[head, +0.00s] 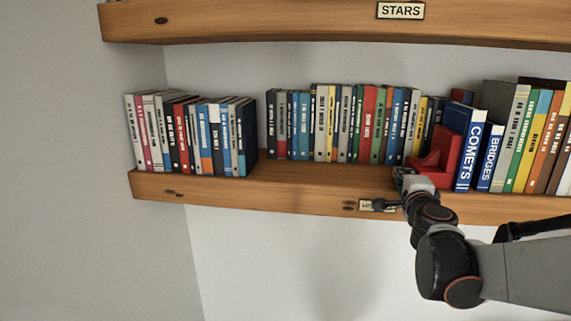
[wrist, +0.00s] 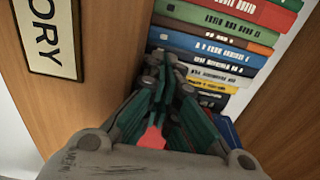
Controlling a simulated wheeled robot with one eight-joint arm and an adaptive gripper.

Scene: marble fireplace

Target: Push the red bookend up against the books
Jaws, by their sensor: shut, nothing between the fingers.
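The red bookend (head: 446,146) stands upright on the middle shelf in the head view, just left of the blue COMETS book (head: 470,150). From this angle I cannot tell whether the two touch. My gripper (head: 400,174) is shut and empty, low at the shelf's front edge, at the left front of the bookend. It partly hides the bookend's lower part. I cannot tell if it touches it. In the wrist view my shut fingers (wrist: 170,66) point toward book spines. A small red patch shows between the finger links; its source is unclear.
More books, including BRIDGES (head: 490,157), stand right of COMETS. A row of books (head: 340,125) stands behind, and another group (head: 190,135) stands at the left end. The shelf board (head: 310,177) is bare between. An upper shelf (head: 300,22) hangs above.

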